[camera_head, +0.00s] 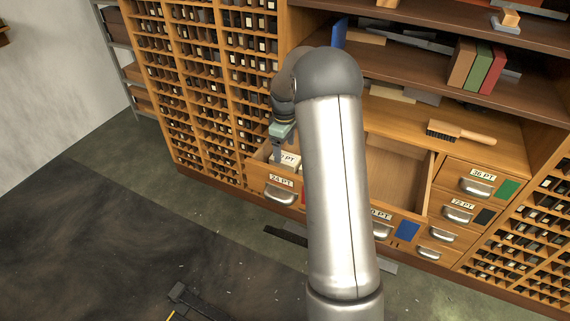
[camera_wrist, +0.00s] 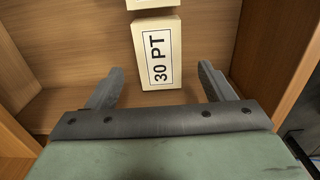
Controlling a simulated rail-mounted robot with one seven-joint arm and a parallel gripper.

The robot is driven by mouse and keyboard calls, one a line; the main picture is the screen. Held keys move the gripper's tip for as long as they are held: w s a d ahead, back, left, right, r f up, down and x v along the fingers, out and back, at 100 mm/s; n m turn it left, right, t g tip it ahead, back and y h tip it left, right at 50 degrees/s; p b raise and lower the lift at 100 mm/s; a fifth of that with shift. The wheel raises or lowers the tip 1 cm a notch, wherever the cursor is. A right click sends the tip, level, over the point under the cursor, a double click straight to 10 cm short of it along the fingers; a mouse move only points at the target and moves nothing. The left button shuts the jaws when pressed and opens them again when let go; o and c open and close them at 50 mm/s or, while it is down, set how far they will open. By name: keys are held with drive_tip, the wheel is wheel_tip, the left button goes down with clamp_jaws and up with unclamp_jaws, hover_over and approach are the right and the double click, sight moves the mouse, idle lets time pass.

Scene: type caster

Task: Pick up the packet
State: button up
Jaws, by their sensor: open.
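A cream packet (camera_wrist: 158,62) labelled "30 PT" lies inside an open wooden drawer, and a second cream packet (camera_wrist: 152,4) is partly cut off beyond it in the wrist view. My gripper (camera_wrist: 158,85) is open, with one finger on each side of the near end of the "30 PT" packet and a gap to both. In the head view my gripper (camera_head: 279,150) points down into the pulled-out "24 PT" drawer (camera_head: 278,182). A cream packet (camera_head: 291,160) with a partly hidden label shows beside it there. My arm hides part of the drawers.
The drawer's side walls (camera_wrist: 278,50) stand close on both sides of my gripper. Another pulled-out drawer (camera_head: 400,172) looks empty. A brush (camera_head: 460,135) lies on the worktop, and several books (camera_head: 475,67) stand on the shelf. The floor in front is mostly clear.

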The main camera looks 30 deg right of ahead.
sight(285, 157)
wheel_tip(285, 157, down, 5)
drive_tip(key=shift+d+f+b, duration=0.1)
drive_tip(key=shift+f+b, duration=0.1)
drive_tip(key=shift+b, duration=0.8)
drive_tip(key=shift+r, duration=0.1)
drive_tip(key=c, duration=1.4)
drive_tip(key=shift+c, duration=0.6)
drive_tip(key=shift+r, duration=0.1)
